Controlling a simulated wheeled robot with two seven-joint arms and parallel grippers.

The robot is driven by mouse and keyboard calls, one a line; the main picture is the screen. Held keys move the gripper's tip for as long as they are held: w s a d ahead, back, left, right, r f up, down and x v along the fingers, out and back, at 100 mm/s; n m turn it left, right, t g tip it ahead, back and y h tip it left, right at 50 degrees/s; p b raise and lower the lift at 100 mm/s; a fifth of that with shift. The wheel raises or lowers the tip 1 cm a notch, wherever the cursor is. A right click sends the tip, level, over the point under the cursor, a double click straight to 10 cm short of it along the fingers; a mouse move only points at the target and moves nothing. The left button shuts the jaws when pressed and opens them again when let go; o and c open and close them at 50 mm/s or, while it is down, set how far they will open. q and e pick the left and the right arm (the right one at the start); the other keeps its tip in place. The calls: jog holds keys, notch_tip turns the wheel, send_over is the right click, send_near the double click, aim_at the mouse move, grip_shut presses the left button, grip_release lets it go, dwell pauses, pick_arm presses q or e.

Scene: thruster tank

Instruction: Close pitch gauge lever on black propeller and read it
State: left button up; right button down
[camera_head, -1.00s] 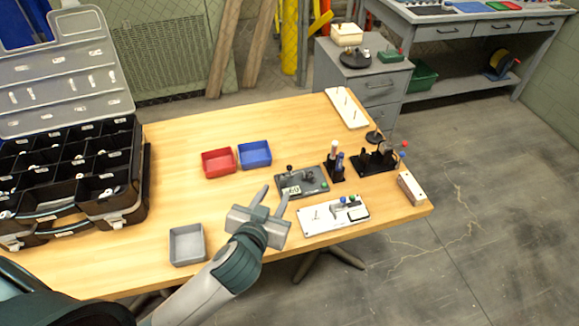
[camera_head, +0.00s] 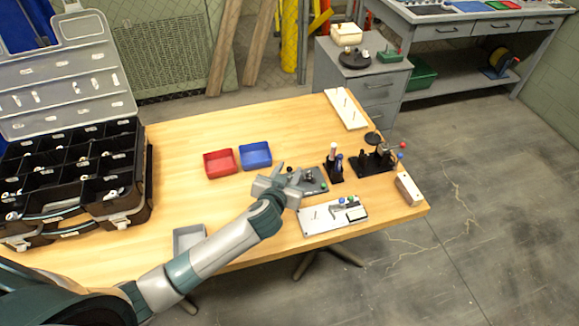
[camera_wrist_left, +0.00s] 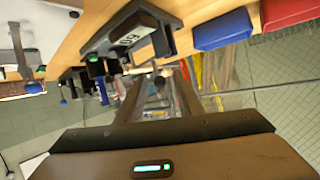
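A dark grey fixture plate (camera_head: 316,186) with a black upright part and a green dot lies on the table; it looks like the pitch gauge. In the left wrist view the fixture (camera_wrist_left: 150,22) hangs upside down at the top, with a white number label (camera_wrist_left: 131,35) that I cannot read surely. I cannot make out the black propeller or the lever's state. My left gripper (camera_head: 281,174) is at the fixture's left end and hides part of it. Its fingers (camera_wrist_left: 157,90) are apart with nothing between them. My right gripper is not in view.
A white fixture board (camera_head: 333,217) lies in front, and a black tool holder (camera_head: 334,172) stands to the right. Red (camera_head: 220,163) and blue (camera_head: 255,155) trays sit behind left. A grey tray (camera_head: 187,238) is partly behind my arm. The table's left middle is clear.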

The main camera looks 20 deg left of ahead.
pick_arm(q)
jog(key=shift+x, duration=0.85)
grip_shut()
